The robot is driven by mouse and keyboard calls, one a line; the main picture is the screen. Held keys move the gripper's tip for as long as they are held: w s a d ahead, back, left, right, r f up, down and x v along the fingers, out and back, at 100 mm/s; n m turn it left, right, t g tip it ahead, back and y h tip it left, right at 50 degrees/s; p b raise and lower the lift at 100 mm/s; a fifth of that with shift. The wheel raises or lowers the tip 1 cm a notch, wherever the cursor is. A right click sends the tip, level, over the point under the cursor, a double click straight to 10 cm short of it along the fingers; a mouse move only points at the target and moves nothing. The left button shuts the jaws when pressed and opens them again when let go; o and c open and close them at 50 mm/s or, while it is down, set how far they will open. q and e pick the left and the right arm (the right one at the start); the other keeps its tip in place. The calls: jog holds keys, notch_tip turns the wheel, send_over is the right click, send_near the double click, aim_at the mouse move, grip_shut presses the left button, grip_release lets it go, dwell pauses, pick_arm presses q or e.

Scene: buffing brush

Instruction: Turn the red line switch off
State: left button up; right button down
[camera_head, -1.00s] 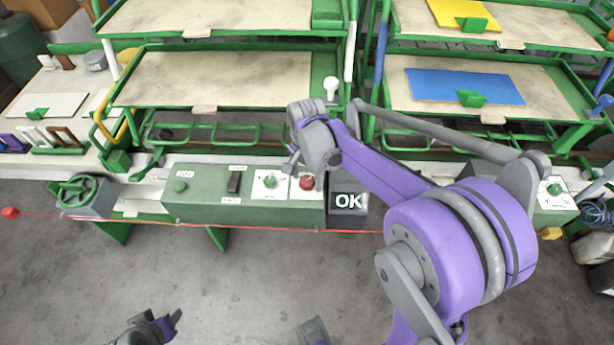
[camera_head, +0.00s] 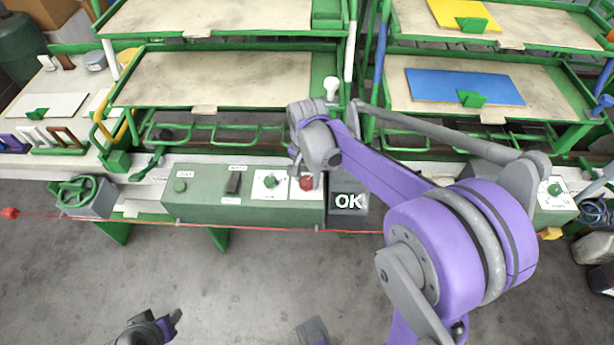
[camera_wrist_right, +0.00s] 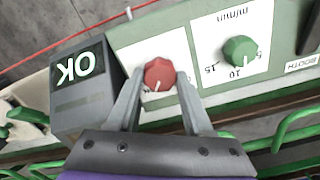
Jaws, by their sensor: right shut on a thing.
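The red line switch (camera_head: 306,183) is a round red knob on a white plate at the right end of the green control box (camera_head: 245,210). In the right wrist view the red knob (camera_wrist_right: 159,75) sits between the two fingers of my right gripper (camera_wrist_right: 156,88), which is shut on it. A white pointer mark shows on the knob's face. In the head view my right gripper (camera_head: 297,172) reaches the knob from above and behind. My left gripper (camera_head: 165,325) shows only in part at the bottom edge, away from the box; its fingers are too unclear to judge.
A green dial (camera_wrist_right: 239,50) with a scale sits beside the red knob. A dark box with an OK display (camera_head: 348,203) stands right of it. A black rocker switch (camera_head: 233,183) and a green button (camera_head: 180,186) are further left. A red cord (camera_head: 130,222) runs along the front.

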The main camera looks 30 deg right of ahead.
aim_at(307, 181)
jog(key=n, duration=1.2)
jog(key=shift+n, duration=2.1)
jog(key=shift+c, duration=1.5)
grip_release()
notch_tip(307, 181, up, 11)
jog(key=p, duration=0.1)
